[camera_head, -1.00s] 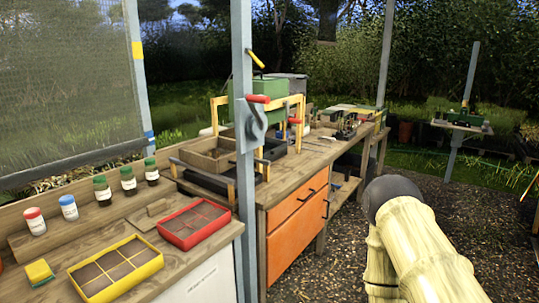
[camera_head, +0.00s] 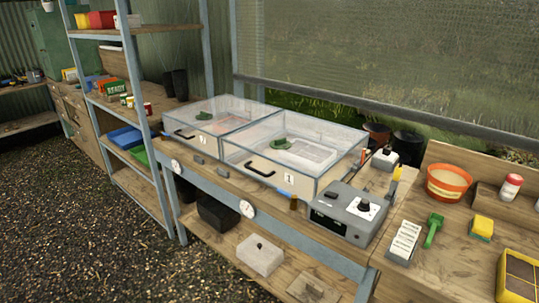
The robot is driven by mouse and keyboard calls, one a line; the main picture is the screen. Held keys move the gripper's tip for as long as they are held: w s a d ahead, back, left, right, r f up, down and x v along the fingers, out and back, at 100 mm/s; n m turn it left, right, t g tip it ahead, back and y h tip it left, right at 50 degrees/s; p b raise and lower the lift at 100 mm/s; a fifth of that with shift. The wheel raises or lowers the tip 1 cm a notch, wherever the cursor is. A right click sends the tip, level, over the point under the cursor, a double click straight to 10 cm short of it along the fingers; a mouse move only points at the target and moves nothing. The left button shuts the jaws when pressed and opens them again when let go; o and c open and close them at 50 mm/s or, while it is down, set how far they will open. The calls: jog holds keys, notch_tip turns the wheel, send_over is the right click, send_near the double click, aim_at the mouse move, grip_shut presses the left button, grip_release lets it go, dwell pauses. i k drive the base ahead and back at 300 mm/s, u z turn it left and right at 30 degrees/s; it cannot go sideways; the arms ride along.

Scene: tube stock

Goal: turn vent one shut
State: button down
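Two clear-lidded propagator boxes stand side by side on the wooden bench. Whether either green piece is turned open or shut is too small to tell. My gripper is not in view.
A grey control box with a dial (camera_head: 346,215) stands right of the boxes. Round white dials (camera_head: 247,209) sit on the bench's front edge. A shelf unit (camera_head: 141,90) stands at left. Gravel floor (camera_head: 90,220) is open in front.

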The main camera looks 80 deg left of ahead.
aim_at(281, 144)
jog(key=u, duration=3.3)
jog(key=k, duration=1.3)
jog(key=u, duration=1)
jog(key=i, duration=1.5)
jog(key=z, duration=0.7)
